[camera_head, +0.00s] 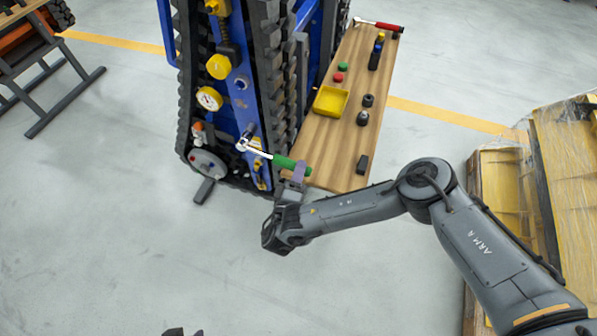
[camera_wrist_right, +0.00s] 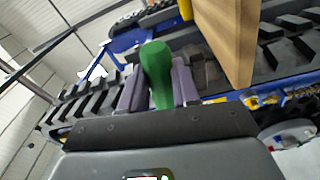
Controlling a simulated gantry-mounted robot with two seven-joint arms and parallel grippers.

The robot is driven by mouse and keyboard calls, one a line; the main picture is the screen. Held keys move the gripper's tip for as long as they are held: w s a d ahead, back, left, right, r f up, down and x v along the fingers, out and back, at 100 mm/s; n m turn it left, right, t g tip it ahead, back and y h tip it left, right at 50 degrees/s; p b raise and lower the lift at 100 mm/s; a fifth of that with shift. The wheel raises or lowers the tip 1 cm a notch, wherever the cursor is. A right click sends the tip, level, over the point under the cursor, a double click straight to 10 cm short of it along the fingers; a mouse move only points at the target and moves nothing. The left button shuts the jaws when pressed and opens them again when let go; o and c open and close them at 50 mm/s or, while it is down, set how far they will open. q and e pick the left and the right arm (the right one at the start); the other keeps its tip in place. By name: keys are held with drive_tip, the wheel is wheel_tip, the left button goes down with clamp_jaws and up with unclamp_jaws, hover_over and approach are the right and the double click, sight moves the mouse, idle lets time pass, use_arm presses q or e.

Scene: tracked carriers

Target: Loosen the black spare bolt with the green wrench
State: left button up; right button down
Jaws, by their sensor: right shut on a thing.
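The green wrench (camera_head: 285,162) has a green handle and a silver shaft and head. My right gripper (camera_head: 298,172) is shut on its green handle, which also shows between the purple fingers in the right wrist view (camera_wrist_right: 157,72). The silver head reaches left to the blue panel (camera_head: 241,112) of the tracked carrier. A small dark piece (camera_head: 249,131) that may be the black spare bolt shows just above the head. I cannot tell whether the head is seated on it. Only small dark tips at the bottom edge may belong to my left gripper.
A wooden board (camera_head: 316,139) beside the carrier holds a yellow tray (camera_head: 331,101), a red-handled tool (camera_head: 388,27) and several small parts. Black tracks (camera_head: 272,70) flank the panel. A pallet stack (camera_head: 565,160) stands at right. The floor at lower left is clear.

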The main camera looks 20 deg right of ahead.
drive_tip(key=shift+d+r+n+p, duration=0.1)
drive_tip(key=shift+r+n+p, duration=0.4)
drive_tip(key=shift+r+p, duration=0.3)
drive_tip(key=shift+r, duration=0.1)
drive_tip(key=shift+s+r+n+p, duration=0.1)
drive_tip(key=shift+r+n+p, duration=0.4)
drive_tip(key=shift+r+p, duration=0.45)
drive_tip(key=shift+f, duration=0.15)
drive_tip(key=shift+r+p, duration=0.35)
drive_tip(key=shift+p, duration=0.15)
drive_tip(key=shift+r+n+p, duration=0.5)
drive_tip(key=shift+r+p, duration=0.05)
drive_tip(key=shift+r, duration=0.1)
